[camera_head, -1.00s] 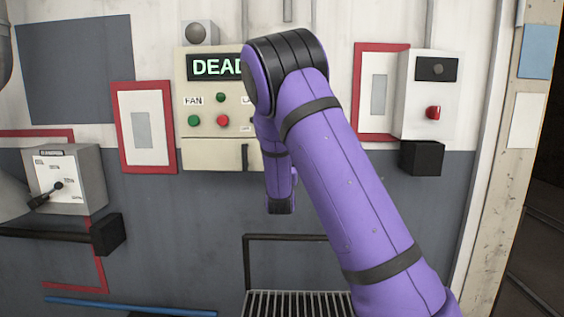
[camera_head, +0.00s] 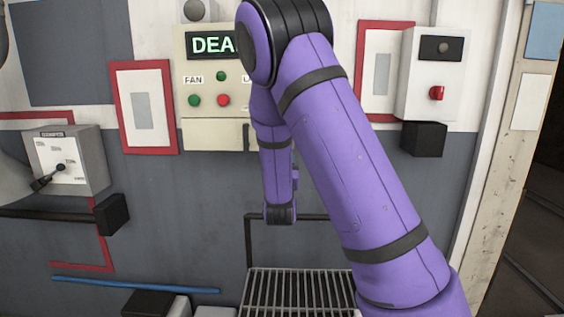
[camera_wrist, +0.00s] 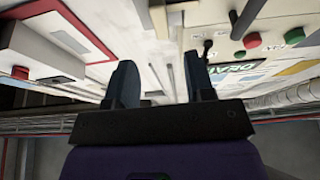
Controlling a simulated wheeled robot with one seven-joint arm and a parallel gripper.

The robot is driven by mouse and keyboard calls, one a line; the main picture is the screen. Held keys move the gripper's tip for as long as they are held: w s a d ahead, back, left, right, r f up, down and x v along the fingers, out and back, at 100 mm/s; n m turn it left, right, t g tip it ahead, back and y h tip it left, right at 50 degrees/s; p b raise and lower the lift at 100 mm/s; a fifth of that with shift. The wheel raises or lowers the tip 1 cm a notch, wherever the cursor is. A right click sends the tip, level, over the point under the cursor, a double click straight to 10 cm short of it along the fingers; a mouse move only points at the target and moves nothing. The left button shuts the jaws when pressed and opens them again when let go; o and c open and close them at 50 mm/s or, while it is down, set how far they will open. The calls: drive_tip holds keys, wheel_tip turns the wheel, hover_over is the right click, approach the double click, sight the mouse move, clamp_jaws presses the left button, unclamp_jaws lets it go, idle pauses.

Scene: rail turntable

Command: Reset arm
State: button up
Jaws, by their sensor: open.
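My gripper (camera_wrist: 160,85) shows in the wrist view with its two dark fingers spread apart and nothing between them. The control panel shows beyond the fingers at the right of that view. In the head view my purple arm rises from the lower right, bends near the top middle and hangs down in front of the wall. The gripper fingers are hidden there behind the arm.
A grey lever box (camera_head: 70,165) is on the left wall. A white box with a red button (camera_head: 436,93) is at the right. A metal grate (camera_head: 290,290) with a dark rail lies low in the middle. A blue rod (camera_head: 130,285) is at the lower left.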

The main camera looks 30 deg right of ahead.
idle(0.3)
drive_tip(key=s+a+r+n+g+y, duration=0.2)
drive_tip(key=s+a+r+g+y, duration=0.25)
drive_tip(key=s+y, duration=0.2)
drive_tip(key=s+a+r+n+g+y, duration=0.1)
drive_tip(key=s+a+r+g+y, duration=0.2)
drive_tip(key=s+a+y, duration=0.4)
drive_tip(key=s+a+n+g, duration=0.1)
drive_tip(key=s+n+g, duration=0.2)
drive_tip(key=s, duration=2)
drive_tip(key=g+h, duration=0.1)
drive_tip(key=g, duration=0.2)
drive_tip(key=shift+n, duration=0.3)
drive_tip(key=shift+a, duration=0.1)
drive_tip(key=shift+c, duration=0.6)
